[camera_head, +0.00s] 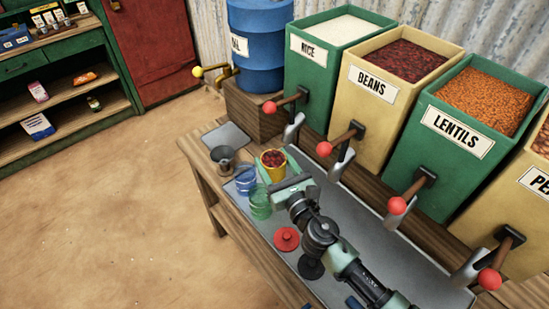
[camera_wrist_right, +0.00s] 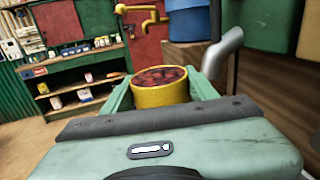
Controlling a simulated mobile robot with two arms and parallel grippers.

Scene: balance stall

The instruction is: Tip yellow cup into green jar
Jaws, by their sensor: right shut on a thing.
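The yellow cup (camera_head: 273,172) is filled with dark red beans. My right gripper (camera_head: 280,176) is shut on it, with a finger on each side. In the right wrist view the cup (camera_wrist_right: 160,95) stands between the fingers, about upright, its beans level near the rim. The green jar (camera_head: 260,205) is clear and open-topped. It stands on the grey counter, just below and left of the cup in the head view. Whether the cup touches the counter is hard to tell. My left gripper is not in view.
A red lid (camera_head: 287,238) and a dark lid (camera_head: 311,267) lie nearer. Bins of rice (camera_head: 325,75), beans and lentils with red-knobbed spouts line the back.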

